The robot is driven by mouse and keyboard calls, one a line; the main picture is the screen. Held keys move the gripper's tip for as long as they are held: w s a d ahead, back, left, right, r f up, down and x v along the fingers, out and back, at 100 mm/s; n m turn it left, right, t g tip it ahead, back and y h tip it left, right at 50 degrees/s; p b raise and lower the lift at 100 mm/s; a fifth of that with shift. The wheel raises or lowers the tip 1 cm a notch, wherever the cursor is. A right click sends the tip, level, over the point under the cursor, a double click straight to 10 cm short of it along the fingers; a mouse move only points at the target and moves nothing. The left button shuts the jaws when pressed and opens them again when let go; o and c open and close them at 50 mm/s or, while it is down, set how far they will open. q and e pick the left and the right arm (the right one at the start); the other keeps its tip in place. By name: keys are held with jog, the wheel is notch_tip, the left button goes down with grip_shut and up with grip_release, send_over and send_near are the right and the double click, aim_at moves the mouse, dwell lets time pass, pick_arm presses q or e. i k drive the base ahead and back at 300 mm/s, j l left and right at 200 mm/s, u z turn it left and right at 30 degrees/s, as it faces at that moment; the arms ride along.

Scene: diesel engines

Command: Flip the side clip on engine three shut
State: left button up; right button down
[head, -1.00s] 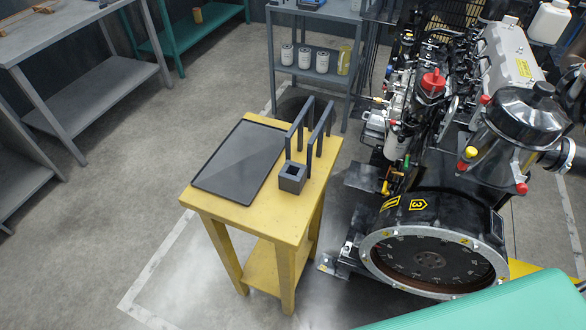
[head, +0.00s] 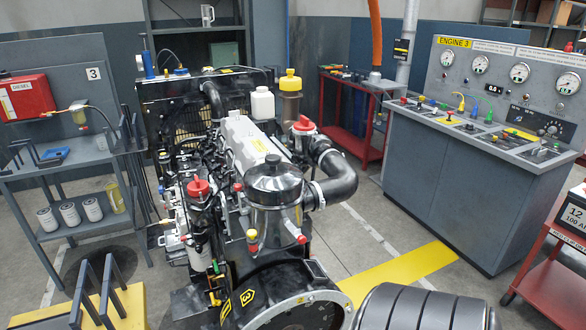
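Engine three (head: 245,140) stands in the middle of the head view, with a yellow 3 mark (head: 247,297) on its black flywheel housing. Its near left side carries a red-capped part (head: 199,188), hoses and small fittings. A small yellow part (head: 214,299) sits low on that side. I cannot make out which fitting is the side clip, or whether it is open or shut. Neither of my grippers shows in the view.
A yellow table (head: 130,308) with dark upright frames (head: 90,290) stands at the lower left. A grey shelf (head: 60,178) is behind it. A control console (head: 455,190) stands right. A dark ribbed object (head: 425,308) fills the bottom right. Floor between engine and console is clear.

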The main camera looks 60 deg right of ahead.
aim_at(302, 238)
jog(key=z, duration=1.8)
